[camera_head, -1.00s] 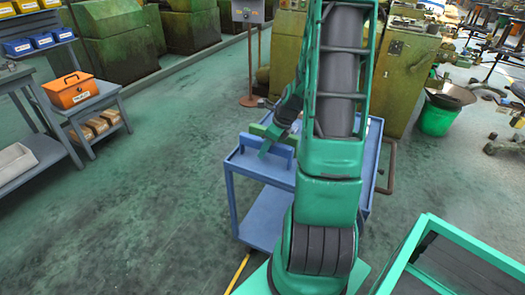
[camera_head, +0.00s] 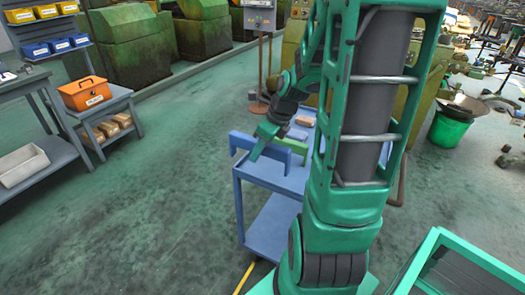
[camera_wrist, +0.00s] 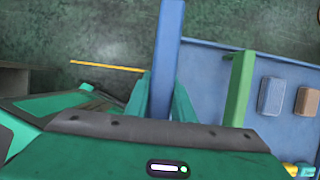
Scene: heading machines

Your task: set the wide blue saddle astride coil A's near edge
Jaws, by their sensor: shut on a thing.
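The blue saddle (camera_head: 276,146) is a long bar with a leg turned down at each end. My gripper (camera_head: 257,150) is shut on it near its middle, above the left part of the blue cart (camera_head: 270,176). In the wrist view the saddle (camera_wrist: 168,45) runs up the picture between my two green fingers (camera_wrist: 160,98) and reaches past the cart's edge. Its underside is hidden there. A green saddle (camera_wrist: 238,88) stands on the cart to the right; in the head view it shows partly behind the blue one. I cannot make out coil A in either view.
A grey-blue block (camera_wrist: 271,95) and a brown block (camera_wrist: 305,101) lie on the cart. An orange box (camera_head: 86,94) stands on a grey bench at left. A green bin (camera_head: 449,130) is at right. The floor left of the cart is clear.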

